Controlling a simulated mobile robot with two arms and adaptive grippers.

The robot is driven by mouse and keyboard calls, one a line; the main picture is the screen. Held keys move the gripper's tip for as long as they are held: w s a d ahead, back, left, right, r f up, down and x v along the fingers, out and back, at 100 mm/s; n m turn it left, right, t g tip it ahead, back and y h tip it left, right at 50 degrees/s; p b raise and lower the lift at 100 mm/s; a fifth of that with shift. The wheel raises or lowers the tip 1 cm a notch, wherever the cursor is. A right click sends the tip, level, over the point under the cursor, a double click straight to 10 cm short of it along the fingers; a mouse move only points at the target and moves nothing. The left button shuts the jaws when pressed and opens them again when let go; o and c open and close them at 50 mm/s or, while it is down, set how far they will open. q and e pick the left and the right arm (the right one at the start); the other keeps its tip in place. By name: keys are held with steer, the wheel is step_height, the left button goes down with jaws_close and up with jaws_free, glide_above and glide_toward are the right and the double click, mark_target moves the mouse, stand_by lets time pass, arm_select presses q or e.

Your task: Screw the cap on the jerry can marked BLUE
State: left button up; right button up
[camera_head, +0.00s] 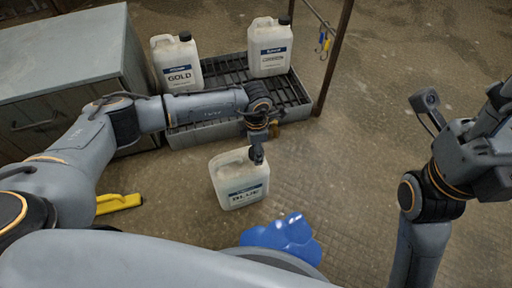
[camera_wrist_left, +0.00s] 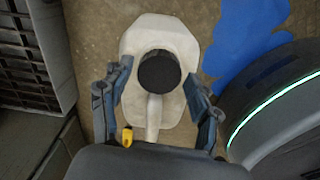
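The white jerry can marked BLUE (camera_head: 240,183) stands upright on the floor below my left gripper (camera_head: 257,152). In the left wrist view, the can (camera_wrist_left: 143,28) is seen from above. A round black cap (camera_wrist_left: 160,72) shows over the can's mouth, between the fingers of my left gripper (camera_wrist_left: 157,75). The fingers are spread, with a visible gap on each side of the cap. I cannot tell how tightly the cap sits on the neck. My right gripper (camera_head: 490,115) is raised at the right edge, partly out of frame, away from the can.
Jerry cans marked GOLD (camera_head: 178,65) and another label (camera_head: 269,48) stand on a dark grated tray (camera_head: 225,70). A grey cabinet (camera_head: 60,60) is at left. A blue patch (camera_head: 285,237) and a yellow object (camera_head: 118,203) lie on the floor. The floor at right is clear.

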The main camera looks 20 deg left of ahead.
arm_select(q)
steer(key=c, duration=0.8)
